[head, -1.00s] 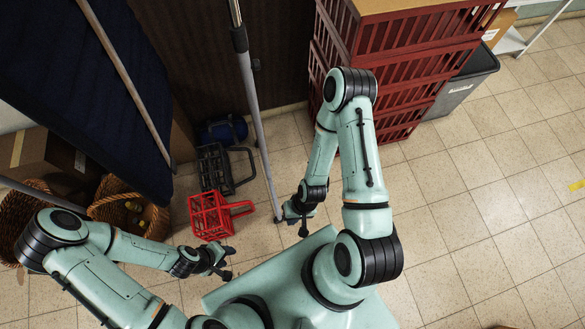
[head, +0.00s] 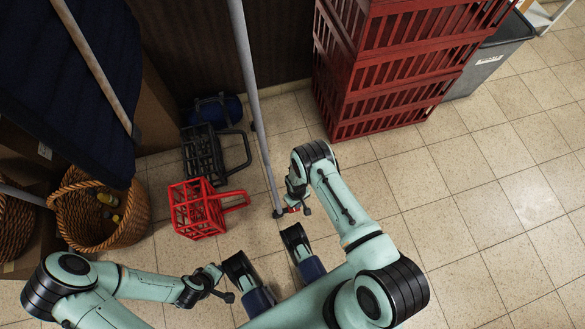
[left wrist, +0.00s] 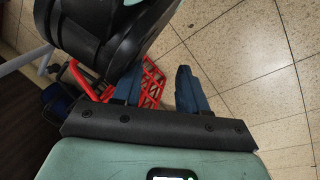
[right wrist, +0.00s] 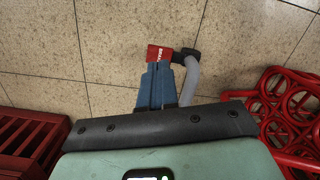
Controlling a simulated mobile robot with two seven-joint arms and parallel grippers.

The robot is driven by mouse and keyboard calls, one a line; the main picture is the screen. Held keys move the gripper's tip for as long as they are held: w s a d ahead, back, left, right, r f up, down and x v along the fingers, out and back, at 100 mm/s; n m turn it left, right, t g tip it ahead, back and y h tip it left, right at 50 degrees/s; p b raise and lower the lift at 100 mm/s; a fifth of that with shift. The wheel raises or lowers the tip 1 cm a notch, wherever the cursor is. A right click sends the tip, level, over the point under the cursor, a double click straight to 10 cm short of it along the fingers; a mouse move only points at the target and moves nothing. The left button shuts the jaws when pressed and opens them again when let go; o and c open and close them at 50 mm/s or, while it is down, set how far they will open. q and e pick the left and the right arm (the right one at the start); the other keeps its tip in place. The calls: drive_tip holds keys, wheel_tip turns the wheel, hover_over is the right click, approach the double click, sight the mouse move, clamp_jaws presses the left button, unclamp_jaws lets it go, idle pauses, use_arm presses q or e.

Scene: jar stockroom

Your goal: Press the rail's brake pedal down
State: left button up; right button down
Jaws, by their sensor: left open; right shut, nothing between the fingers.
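The red brake pedal (right wrist: 157,53) lies low over the tiled floor in the right wrist view, with white lettering on it. It joins a dark fitting at the foot of the grey rail (right wrist: 190,80). In the head view the pedal (head: 293,209) is a small red patch beside the foot of the rail (head: 254,100). My right gripper (right wrist: 156,68) is shut and empty, with its blue fingertips right at the pedal's near edge. I cannot tell whether they touch it. My left gripper (left wrist: 157,82) is open and empty, away from the pedal; it also shows in the head view (head: 227,287).
A red wire caddy (head: 200,205) and a black one (head: 205,155) stand left of the rail. A wicker basket (head: 95,210) is farther left. Stacked red crates (head: 390,100) and a grey bin (head: 487,60) stand behind. The floor at right is clear.

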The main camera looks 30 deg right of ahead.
drive_tip(key=n+b, duration=0.1)
drive_tip(key=b, duration=0.1)
hover_over(289, 210)
drive_tip(key=d, duration=0.3)
wheel_tip(289, 210, down, 5)
use_arm(q)
drive_tip(key=f, duration=0.1)
drive_tip(key=w+f, duration=0.1)
drive_tip(key=a+f, duration=0.1)
drive_tip(key=f, duration=0.1)
drive_tip(key=shift+w, duration=0.3)
use_arm(e)
drive_tip(key=shift+w+a+f+h, duration=0.1)
drive_tip(key=shift+w+a+h, duration=0.2)
drive_tip(key=shift+w, duration=0.25)
use_arm(q)
drive_tip(key=shift+s, duration=0.1)
